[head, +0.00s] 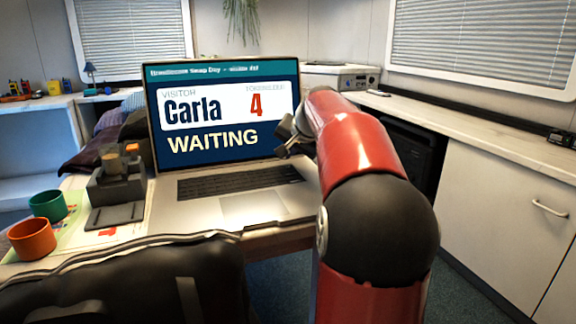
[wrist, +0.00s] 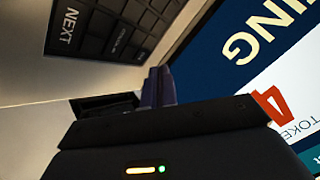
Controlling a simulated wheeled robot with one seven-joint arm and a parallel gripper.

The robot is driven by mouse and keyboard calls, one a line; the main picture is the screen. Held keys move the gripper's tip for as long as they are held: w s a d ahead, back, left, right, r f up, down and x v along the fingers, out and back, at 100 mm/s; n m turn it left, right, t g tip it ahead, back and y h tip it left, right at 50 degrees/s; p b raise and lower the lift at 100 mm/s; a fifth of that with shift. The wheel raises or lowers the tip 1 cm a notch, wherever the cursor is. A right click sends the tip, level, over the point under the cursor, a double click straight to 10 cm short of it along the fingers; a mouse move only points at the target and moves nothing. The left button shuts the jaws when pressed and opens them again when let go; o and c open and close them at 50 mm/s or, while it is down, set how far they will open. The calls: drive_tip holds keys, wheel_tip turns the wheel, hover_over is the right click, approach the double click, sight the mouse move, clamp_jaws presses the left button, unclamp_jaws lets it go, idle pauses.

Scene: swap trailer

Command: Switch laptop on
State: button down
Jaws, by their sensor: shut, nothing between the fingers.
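The laptop (head: 260,203) stands open on the table, its screen lit. The screen (head: 222,148) reads "VISITOR Carla", a red 4 and "WAITING". Its keyboard (head: 238,180) is dark. My gripper (head: 287,140) is in front of the right part of the screen, above the keyboard's right end. In the wrist view the gripper's fingertips (wrist: 158,84) are together and empty, between the dark keys (wrist: 115,22) and the lit screen (wrist: 245,52). One large key there has a white label. Whether the fingertips touch the laptop cannot be told.
A green cup (head: 48,205), an orange cup (head: 32,238) and a grey device (head: 118,188) stand left of the laptop. A black padded object (head: 130,282) fills the near left. A worktop (head: 480,124) with cupboards runs along the right, with floor below it.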

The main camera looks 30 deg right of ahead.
sight(290, 170)
wheel_tip(290, 170, up, 4)
drive_tip(key=p, duration=0.3)
drive_tip(key=shift+r, duration=0.2)
idle(0.5)
